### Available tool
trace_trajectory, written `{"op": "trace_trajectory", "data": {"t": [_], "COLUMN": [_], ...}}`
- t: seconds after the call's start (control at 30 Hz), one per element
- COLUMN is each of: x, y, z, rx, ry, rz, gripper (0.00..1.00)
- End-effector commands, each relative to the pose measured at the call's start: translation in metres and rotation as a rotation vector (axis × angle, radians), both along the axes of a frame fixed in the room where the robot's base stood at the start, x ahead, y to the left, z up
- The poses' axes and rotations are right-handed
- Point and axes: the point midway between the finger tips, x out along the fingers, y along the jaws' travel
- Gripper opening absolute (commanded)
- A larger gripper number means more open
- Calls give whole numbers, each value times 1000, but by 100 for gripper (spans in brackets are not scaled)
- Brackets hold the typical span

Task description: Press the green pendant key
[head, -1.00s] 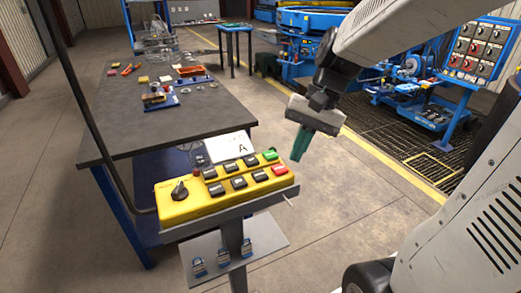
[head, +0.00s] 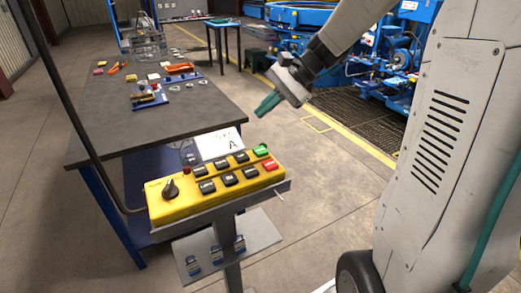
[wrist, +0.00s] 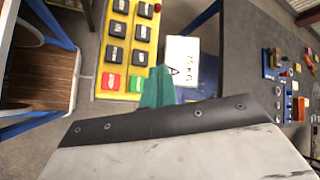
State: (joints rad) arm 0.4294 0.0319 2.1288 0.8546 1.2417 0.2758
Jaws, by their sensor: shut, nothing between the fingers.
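The yellow pendant box (head: 187,207) sits on a grey stand shelf in the head view, with a black knob at its left and two rows of black keys. The green key (head: 261,151) is at its far right end, with a red key (head: 270,165) just in front of it. In the wrist view the green key (wrist: 136,84) shows beside the red key (wrist: 111,81). My gripper (head: 262,109) has teal fingers, is shut and empty, and is above the green key, apart from it in the head view. In the wrist view its fingers (wrist: 158,84) appear close beside the green key.
A dark workbench (head: 110,130) with small parts stands behind and left of the pendant. A white card marked A (head: 218,146) is behind the pendant box. A hanging cable runs down at the left.

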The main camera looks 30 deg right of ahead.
Motion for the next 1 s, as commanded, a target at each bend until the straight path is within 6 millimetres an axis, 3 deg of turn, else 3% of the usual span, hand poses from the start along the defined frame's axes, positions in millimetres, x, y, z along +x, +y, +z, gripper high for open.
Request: {"op": "trace_trajectory", "data": {"t": [0.6,1.0], "x": [0,0], "y": [0,0], "z": [-75,-86], "rx": [-1,-1], "ry": [3,1], "rz": [0,1], "gripper": [0,0]}}
